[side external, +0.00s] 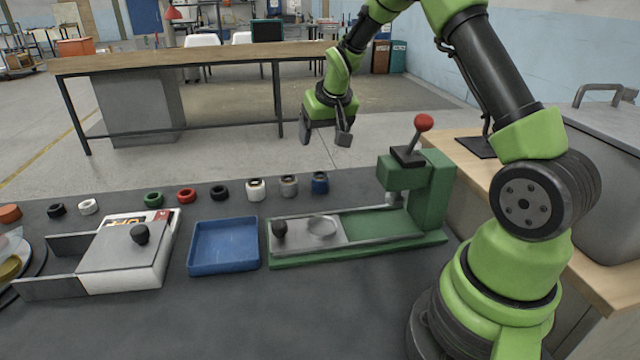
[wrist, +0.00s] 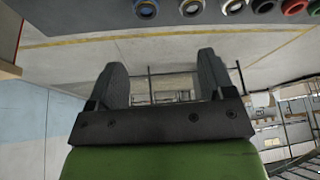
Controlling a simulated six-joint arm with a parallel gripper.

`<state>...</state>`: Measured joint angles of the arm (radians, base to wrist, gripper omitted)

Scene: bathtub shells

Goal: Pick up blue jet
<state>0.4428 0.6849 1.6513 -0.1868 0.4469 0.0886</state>
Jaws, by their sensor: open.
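The blue jet (side external: 320,184) is a short blue cylinder with a dark top, upright on the dark table at the right end of a row of similar parts. It also shows at the top edge of the wrist view (wrist: 146,8), partly cut off. My gripper (side external: 325,134) is raised above and beyond the table's far edge, well apart from the jet. Its two fingers stand apart and empty, which the wrist view (wrist: 160,68) also shows.
Left of the jet stand grey (side external: 289,186) and white (side external: 256,189) jets, then black, red and green rings. In front are a green press (side external: 425,190) with a red-knobbed lever, a blue tray (side external: 223,245) and a white box (side external: 130,250).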

